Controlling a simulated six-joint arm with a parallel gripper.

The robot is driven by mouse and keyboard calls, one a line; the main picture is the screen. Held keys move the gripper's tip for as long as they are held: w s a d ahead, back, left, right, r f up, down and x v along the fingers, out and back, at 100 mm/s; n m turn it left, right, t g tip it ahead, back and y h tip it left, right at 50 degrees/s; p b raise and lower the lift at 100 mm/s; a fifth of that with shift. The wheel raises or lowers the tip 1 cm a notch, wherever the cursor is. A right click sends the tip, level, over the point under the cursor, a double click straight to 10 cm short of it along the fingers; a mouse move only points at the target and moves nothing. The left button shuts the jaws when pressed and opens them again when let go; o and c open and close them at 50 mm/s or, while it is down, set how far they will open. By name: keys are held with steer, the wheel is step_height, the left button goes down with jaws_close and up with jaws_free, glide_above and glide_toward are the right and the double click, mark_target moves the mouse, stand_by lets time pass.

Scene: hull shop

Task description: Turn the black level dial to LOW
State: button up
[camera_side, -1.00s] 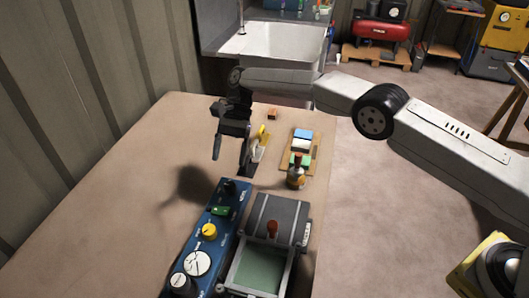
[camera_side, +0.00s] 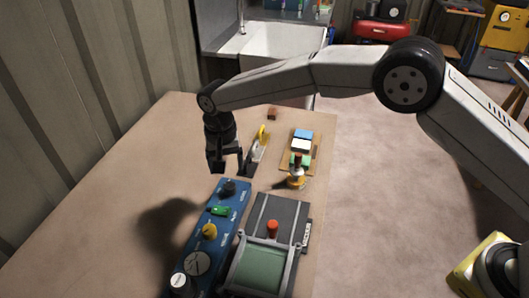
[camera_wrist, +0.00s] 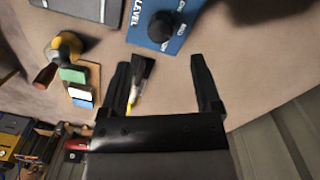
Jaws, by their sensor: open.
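The black level dial (camera_side: 228,188) sits at the far end of the blue control panel (camera_side: 188,243). In the wrist view the dial (camera_wrist: 164,27) stands near the top, beside the printed word LEVEL, with smaller white labels around it that are too small to read surely. My gripper (camera_side: 228,167) is open and empty, pointing down just beyond the panel's far end, apart from the dial. In the wrist view my gripper (camera_wrist: 160,65) has its two fingers spread, and the dial lies ahead of the gap between them.
The panel also carries a green switch (camera_side: 220,210), a yellow knob (camera_side: 209,231) and a round gauge (camera_side: 197,263). A dark-lidded box (camera_side: 277,213) with a red knob (camera_side: 272,228) stands right of it. A yellow-handled brush (camera_side: 256,154) lies behind. The table's left side is clear.

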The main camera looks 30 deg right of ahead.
mark_target(230, 185)
steer(key=shift+f, duration=3.9)
jaws_close()
steer(key=shift+n, duration=0.4)
steer(key=n, duration=0.5)
steer(key=shift+d, duration=0.1)
steer(key=n, duration=0.6)
